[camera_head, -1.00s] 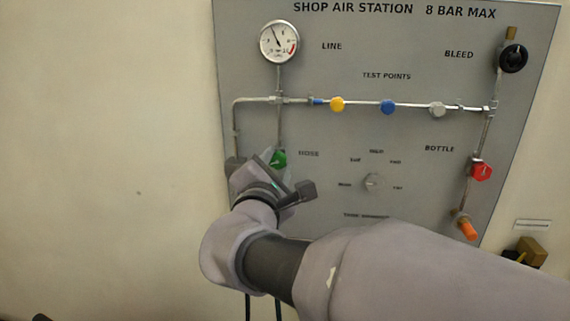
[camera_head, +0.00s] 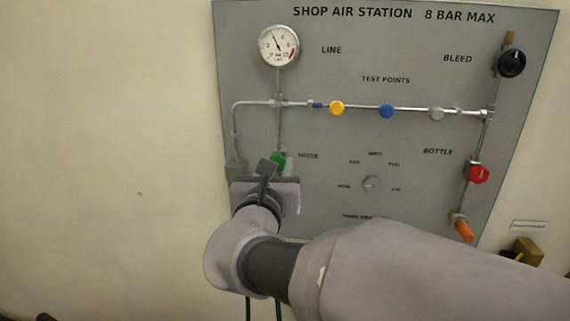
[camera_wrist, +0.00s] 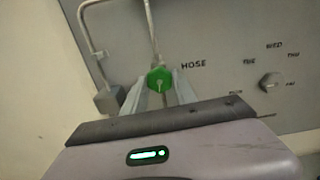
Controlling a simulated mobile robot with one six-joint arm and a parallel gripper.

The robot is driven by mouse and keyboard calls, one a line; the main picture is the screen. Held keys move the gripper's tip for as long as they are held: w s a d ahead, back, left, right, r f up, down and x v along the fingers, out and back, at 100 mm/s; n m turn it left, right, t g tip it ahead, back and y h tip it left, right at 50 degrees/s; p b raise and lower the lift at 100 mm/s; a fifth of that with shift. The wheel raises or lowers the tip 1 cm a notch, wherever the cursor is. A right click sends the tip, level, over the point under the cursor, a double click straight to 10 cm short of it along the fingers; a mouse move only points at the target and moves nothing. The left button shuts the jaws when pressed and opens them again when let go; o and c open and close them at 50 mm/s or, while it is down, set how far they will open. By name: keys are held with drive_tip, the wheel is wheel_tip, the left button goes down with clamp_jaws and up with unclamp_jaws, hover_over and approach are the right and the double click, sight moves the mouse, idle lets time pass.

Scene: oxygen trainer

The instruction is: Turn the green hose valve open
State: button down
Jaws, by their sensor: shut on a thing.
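The green hose valve (camera_head: 278,160) is on the left of the panel, below the line gauge and beside the word HOSE. My arm partly covers it in the head view. In the wrist view its green knob (camera_wrist: 159,79) shows between the ends of my two fingers, with a pale mark on its face. My gripper (camera_wrist: 160,88) is shut on the knob. In the head view my gripper (camera_head: 276,166) reaches up to the valve from below.
The panel (camera_head: 330,140) carries a gauge (camera_head: 278,45), yellow (camera_head: 337,108), blue (camera_head: 386,111) and grey (camera_head: 436,113) test points, a grey selector knob (camera_head: 372,183), a black bleed knob (camera_head: 512,63) and a red bottle valve (camera_head: 478,174). Bare wall lies left.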

drive_tip(key=shift+n+p, duration=0.3)
drive_tip(key=shift+n, duration=0.7)
drive_tip(key=c, duration=1)
unclamp_jaws()
drive_tip(key=s+a+p, duration=0.2)
drive_tip(key=s+p, duration=0.2)
drive_tip(key=s, duration=1.3)
drive_tip(key=shift+s+p, duration=0.15)
drive_tip(key=shift+p, duration=0.15)
